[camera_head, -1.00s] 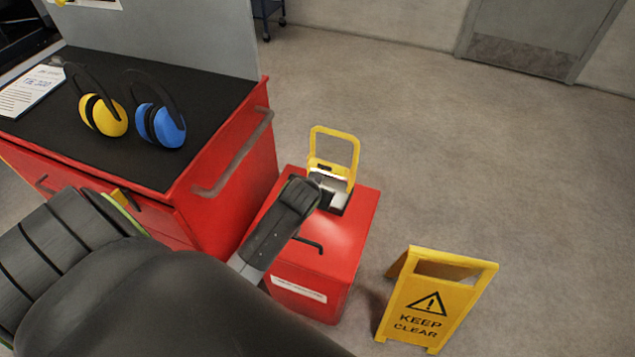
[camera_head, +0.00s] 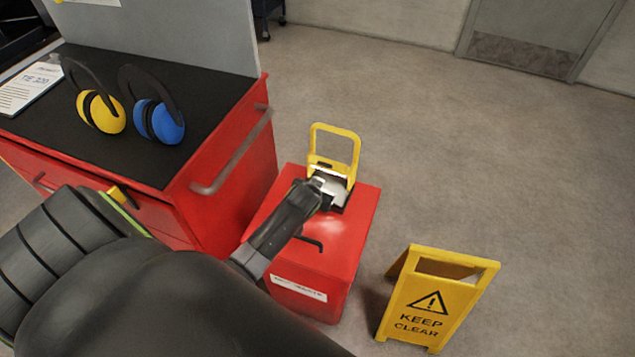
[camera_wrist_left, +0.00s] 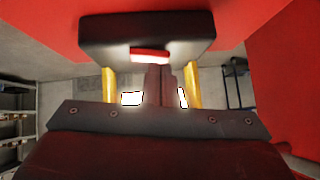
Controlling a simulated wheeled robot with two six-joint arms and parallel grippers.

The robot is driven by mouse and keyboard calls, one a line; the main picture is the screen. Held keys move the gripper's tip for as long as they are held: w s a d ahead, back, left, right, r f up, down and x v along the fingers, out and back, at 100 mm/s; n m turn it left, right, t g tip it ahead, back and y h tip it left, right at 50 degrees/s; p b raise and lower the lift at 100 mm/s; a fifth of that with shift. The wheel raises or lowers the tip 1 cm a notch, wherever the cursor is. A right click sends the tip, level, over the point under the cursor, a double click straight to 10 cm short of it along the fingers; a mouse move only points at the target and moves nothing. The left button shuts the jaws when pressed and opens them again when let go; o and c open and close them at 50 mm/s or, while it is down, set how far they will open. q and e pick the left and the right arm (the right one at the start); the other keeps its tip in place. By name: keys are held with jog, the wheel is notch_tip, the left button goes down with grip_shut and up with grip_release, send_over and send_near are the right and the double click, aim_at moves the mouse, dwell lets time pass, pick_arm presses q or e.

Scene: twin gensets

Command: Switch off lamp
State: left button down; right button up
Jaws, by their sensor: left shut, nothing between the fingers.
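The lamp (camera_head: 353,160), with a yellow frame and a bright white lit part, stands on a red cabinet (camera_head: 345,245). In the left wrist view the lamp's black housing (camera_wrist_left: 110,32) fills the top middle, with a red switch (camera_wrist_left: 150,55) on its lower edge. My left gripper (camera_head: 318,184) is shut and empty at the lamp, hiding part of it. In the left wrist view its dark fingertips (camera_wrist_left: 157,70) are just below the red switch; I cannot tell whether they touch it. My right gripper is not in view.
A red workbench (camera_head: 235,215) with a black top stands left of the cabinet. Yellow earmuffs (camera_head: 105,113) and blue earmuffs (camera_head: 163,124) lie on it beside a paper sheet (camera_head: 25,92). A yellow "KEEP CLEAR" sign (camera_head: 430,305) stands right of the cabinet.

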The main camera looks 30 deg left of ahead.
pick_arm(q)
jog(key=shift+a, duration=0.1)
jog(key=shift+a+f+h+p, duration=0.1)
jog(key=shift+f+h+p, duration=0.05)
jog(key=shift+h+p, duration=0.2)
jog(key=shift+s+f, duration=0.1)
jog(key=shift+f, duration=0.05)
jog(key=shift+d, duration=0.65)
jog(key=shift+w+d, duration=0.2)
jog(key=shift+d, duration=0.05)
